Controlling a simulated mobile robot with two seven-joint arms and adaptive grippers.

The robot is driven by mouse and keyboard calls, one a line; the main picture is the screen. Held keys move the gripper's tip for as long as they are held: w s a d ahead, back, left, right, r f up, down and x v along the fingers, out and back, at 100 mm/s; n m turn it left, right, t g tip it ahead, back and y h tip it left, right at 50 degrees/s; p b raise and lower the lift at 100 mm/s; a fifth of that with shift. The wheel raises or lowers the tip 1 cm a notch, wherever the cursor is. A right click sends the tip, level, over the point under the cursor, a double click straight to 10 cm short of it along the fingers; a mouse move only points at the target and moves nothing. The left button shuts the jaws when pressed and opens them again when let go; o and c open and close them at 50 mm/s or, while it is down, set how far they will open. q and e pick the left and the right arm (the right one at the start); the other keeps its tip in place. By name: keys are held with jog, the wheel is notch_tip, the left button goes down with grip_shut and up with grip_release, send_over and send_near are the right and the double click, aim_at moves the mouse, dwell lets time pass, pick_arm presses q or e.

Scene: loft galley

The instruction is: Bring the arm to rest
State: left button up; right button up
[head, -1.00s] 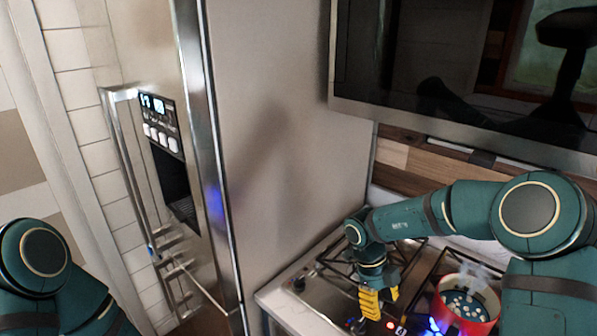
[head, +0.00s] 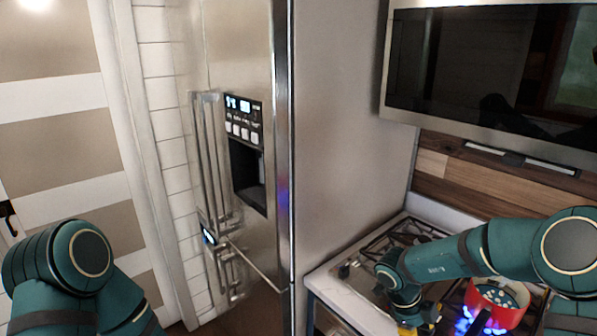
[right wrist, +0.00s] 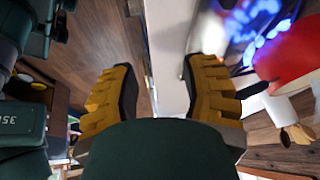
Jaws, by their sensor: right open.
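My right arm (head: 440,262) reaches in from the right over the stove. Its yellow-fingered right gripper (head: 408,331) is cut by the bottom edge of the head view. In the right wrist view the right gripper (right wrist: 158,82) has its fingers wide apart with nothing between them. It hangs near the counter's front edge, with floor showing below. My left arm (head: 75,270) is bent at the lower left; its gripper is out of view.
A red pot (head: 487,309) with pale round pieces sits over blue flames on the stove (head: 375,248), close to my right arm. It also shows in the right wrist view (right wrist: 287,48). A steel fridge (head: 275,120) stands left, a microwave (head: 440,110) hangs above.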

jog(key=f+n, duration=0.1)
jog(key=w+d+f+n+t, duration=0.1)
jog(key=w+f+n+t+h, duration=0.1)
jog(key=shift+d, duration=0.3)
jog(key=shift+w+a+f+n+t, duration=0.15)
jog(key=shift+f+n+t, duration=0.1)
jog(key=shift+n+t, duration=0.2)
jog(key=shift+w+a+f+n+t, duration=0.1)
jog(key=shift+f+n+t, duration=0.15)
jog(key=shift+n+t, duration=0.15)
jog(key=a+f+n+t+y, duration=0.35)
jog(key=a+f+n, duration=0.2)
jog(key=n, duration=0.25)
jog(key=s+a+f+n+g+y, duration=0.2)
jog(key=s+a+f+n+y, duration=0.1)
jog(key=s+a+n, duration=0.4)
jog(key=s+a+f+n+g+y, duration=0.1)
jog(key=s+a+f+n+y, duration=0.15)
jog(key=s+a+n, duration=0.45)
pick_arm(q)
notch_tip(320, 180, down, 9)
jog(key=b, duration=0.8)
jog(key=shift+d, duration=0.35)
pick_arm(e)
notch_tip(320, 180, down, 9)
jog(key=s+d+m, duration=0.1)
jog(key=s, duration=0.1)
jog(key=shift+d+r+m+y, duration=0.15)
jog(key=shift+d+m+y, duration=0.1)
jog(key=shift+m+y, duration=0.1)
